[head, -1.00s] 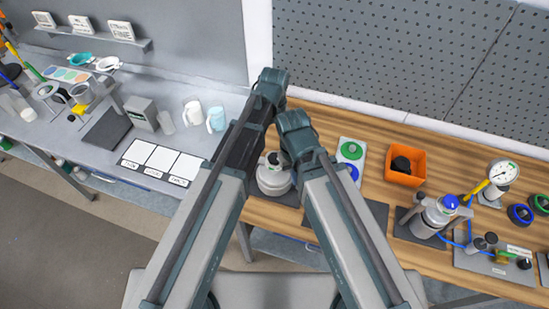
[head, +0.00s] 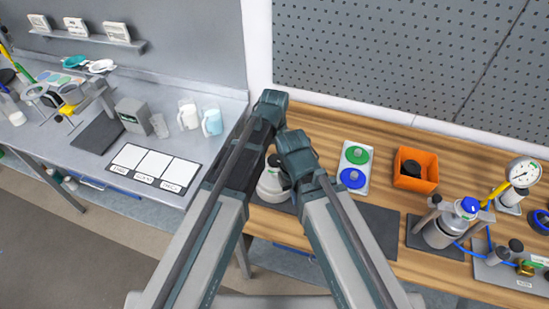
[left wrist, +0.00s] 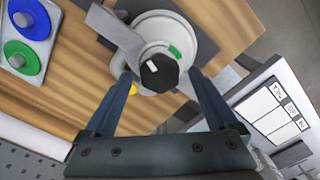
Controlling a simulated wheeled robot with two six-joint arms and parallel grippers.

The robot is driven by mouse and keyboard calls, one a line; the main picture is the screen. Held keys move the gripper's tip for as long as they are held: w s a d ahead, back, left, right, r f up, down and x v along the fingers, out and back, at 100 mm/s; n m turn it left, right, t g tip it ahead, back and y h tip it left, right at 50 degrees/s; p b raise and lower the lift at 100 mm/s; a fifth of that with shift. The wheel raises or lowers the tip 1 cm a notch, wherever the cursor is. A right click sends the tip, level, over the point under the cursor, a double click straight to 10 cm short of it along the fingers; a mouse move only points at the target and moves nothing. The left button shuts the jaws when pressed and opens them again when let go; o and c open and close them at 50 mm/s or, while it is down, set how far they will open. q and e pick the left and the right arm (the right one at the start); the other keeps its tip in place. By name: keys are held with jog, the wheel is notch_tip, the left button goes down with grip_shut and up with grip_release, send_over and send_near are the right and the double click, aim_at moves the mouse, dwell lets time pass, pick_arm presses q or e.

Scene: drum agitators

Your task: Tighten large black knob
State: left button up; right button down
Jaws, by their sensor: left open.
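The large black knob (left wrist: 159,73), with a white mark on top, sits on the lid of a round grey-white vessel (left wrist: 196,50) in the left wrist view. My left gripper (left wrist: 160,77) is open, with one finger on each side of the knob in the picture. I cannot tell whether the fingers touch it or are at its height. In the head view the vessel (head: 269,186) shows partly between my two arms, with the dark knob (head: 273,160) at its top. My arms hide both grippers there.
A tray with green and blue discs (head: 344,182), an orange bin (head: 433,169) and a clamped metal vessel (head: 438,236) stand to the right on the wooden bench. Mugs (head: 212,122) and white cards (head: 153,161) are on the grey bench to the left. A perforated wall (head: 400,60) rises behind.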

pick_arm(q)
jog(key=c, duration=1.4)
jog(key=shift+m, duration=0.4)
jog(key=m, duration=0.6)
jog(key=shift+d+m, duration=0.1)
jog(key=shift+m, duration=0.3)
jog(key=m, duration=0.3)
jog(key=shift+m, duration=2)
